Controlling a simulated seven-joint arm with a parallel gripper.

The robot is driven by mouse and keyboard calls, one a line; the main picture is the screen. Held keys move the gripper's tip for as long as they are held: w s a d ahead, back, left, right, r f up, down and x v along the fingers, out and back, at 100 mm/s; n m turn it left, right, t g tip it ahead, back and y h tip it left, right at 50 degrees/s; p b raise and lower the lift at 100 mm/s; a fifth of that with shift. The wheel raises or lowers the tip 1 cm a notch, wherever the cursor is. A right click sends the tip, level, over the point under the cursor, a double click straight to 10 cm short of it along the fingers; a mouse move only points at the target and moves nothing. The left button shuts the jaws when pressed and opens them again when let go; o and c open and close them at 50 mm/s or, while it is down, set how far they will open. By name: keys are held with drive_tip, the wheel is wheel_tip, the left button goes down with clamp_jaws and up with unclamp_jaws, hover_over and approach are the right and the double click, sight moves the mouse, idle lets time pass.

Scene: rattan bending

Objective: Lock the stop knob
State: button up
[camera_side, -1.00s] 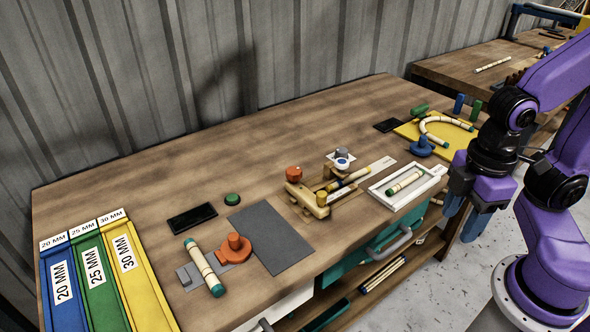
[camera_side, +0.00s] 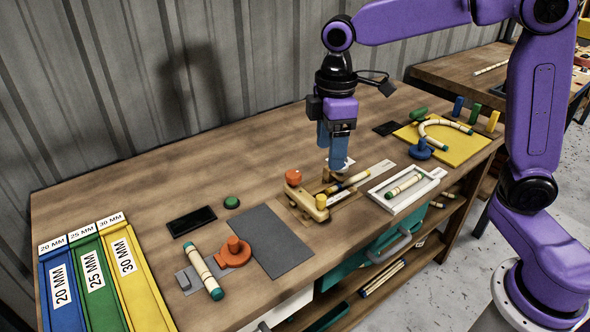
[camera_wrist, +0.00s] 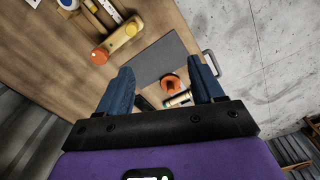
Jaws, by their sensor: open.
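The wooden jig (camera_side: 306,201) holds a pale rod (camera_side: 352,181) with dark bands. It carries an orange knob (camera_side: 293,178) at the left and a yellow knob (camera_side: 321,201) at the front. A white and blue knob (camera_wrist: 68,4) shows at the top edge of the wrist view; in the side view my fingers mostly hide it. No label shows which is the stop knob.
An orange clamp (camera_side: 235,252) and a banded rod (camera_side: 204,271) lie at front left by a grey mat (camera_side: 271,240). A white tray (camera_side: 376,197) with a short rod is right of the jig. A yellow board (camera_side: 466,148) bears a bent rod. The table's back left is clear.

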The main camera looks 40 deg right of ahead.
hover_over(295, 173)
drive_tip(key=s, duration=0.1)
drive_tip(key=f, duration=1.1)
drive_tip(key=w+f, duration=0.1)
drive_tip(key=f, duration=0.5)
drive_tip(key=shift+f, duration=0.15)
drive_tip(key=c, duration=1.1)
